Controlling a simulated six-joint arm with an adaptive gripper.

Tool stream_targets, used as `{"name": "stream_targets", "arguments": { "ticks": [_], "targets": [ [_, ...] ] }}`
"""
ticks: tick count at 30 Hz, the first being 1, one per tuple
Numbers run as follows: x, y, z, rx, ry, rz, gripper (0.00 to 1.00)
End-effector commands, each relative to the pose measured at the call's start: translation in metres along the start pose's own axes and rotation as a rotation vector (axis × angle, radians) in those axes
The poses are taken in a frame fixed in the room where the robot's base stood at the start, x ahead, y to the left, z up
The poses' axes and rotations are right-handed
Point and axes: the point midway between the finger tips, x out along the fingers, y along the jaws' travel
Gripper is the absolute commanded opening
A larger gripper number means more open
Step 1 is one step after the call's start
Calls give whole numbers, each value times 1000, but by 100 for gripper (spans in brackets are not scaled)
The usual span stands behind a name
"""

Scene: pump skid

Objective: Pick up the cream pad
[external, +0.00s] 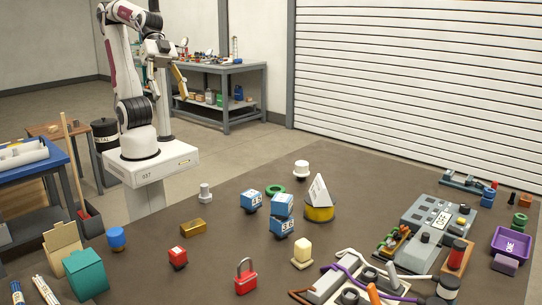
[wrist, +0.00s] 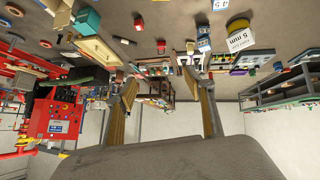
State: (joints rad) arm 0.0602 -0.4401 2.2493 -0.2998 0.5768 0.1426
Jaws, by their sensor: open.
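A small cream block (external: 303,249) with a flat cream base stands on the dark table, near the front middle in the external view. It is the cream thing that best fits the pad; I cannot make it out surely in the wrist view. My gripper (external: 180,80) is high up at the back left, far from it, above the floor beyond the table. In the wrist view my gripper (wrist: 160,80) shows two tan fingers spread apart with nothing between them. It is open and empty.
Near the block are blue number cubes (external: 282,205), a red padlock (external: 246,279) and a purple cable with grey parts (external: 345,270). A yellow round with a white wedge (external: 319,212) stands behind. An open cream box (external: 62,243) is at the left.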

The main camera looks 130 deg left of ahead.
Motion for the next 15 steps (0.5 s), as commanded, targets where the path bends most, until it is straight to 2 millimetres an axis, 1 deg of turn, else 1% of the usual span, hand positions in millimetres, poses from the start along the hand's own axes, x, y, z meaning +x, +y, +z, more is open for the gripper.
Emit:
{"name": "stream_targets", "arguments": {
  "ticks": [1, 6, 15],
  "targets": [
    [7, 5, -14, -7, 20, 13, 53],
    [28, 18, -63, -34, 101, 49, 53],
    [67, 33, -142, -97, 240, 83, 53]
  ]
}}
